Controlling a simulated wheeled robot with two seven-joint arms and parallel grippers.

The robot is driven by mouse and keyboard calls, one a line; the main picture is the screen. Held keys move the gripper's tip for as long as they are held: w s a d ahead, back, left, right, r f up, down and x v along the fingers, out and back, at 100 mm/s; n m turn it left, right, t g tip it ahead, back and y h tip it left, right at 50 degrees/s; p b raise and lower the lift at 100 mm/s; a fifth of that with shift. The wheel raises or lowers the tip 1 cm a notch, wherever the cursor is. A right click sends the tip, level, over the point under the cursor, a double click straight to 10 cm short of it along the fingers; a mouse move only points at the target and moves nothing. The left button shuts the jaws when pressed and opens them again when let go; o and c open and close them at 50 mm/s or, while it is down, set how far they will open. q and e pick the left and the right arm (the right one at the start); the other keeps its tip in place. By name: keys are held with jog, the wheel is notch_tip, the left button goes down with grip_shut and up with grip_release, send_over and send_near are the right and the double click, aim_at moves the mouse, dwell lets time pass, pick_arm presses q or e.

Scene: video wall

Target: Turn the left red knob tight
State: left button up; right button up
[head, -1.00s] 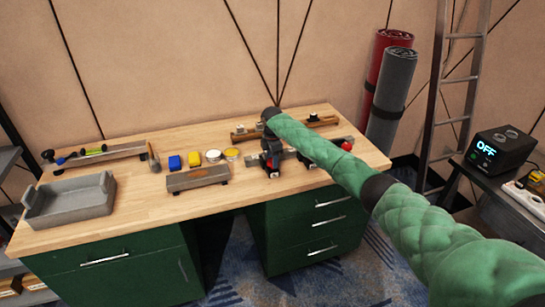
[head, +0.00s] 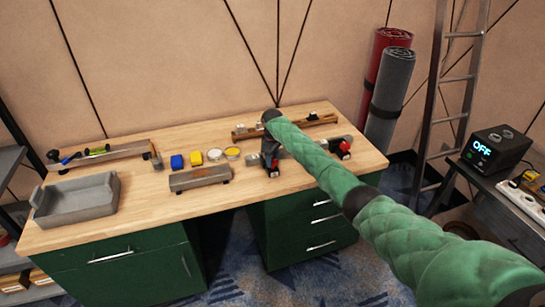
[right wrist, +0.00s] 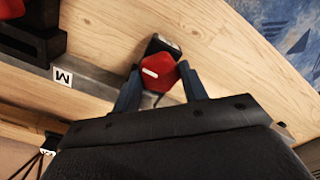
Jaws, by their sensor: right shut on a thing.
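The left red knob (right wrist: 158,72) sits between the two fingers of my right gripper (right wrist: 160,85) in the right wrist view. The fingers are shut on its sides. The knob has a white mark on its face, and a dark block shows just behind it. In the head view my right gripper (head: 269,152) points down at the front of the workbench, with a bit of red showing by its tip. A second red knob (head: 345,146) is to its right on the same grey fixture. My left gripper is out of view.
A wooden rail (head: 300,128) lies behind the fixture. A grey block (head: 200,178), blue and yellow pieces and round tins are to the left. A grey tray (head: 78,200) stands at the far left. The bench front is mostly clear.

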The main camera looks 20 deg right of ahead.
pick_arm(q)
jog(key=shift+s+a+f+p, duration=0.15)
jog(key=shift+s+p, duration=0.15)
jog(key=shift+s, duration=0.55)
pick_arm(e)
jog(key=shift+r+m, duration=0.1)
jog(key=shift+m, duration=0.7)
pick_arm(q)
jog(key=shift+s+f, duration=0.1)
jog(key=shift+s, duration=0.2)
pick_arm(e)
jog(key=o, duration=1)
jog(key=shift+c, duration=0.2)
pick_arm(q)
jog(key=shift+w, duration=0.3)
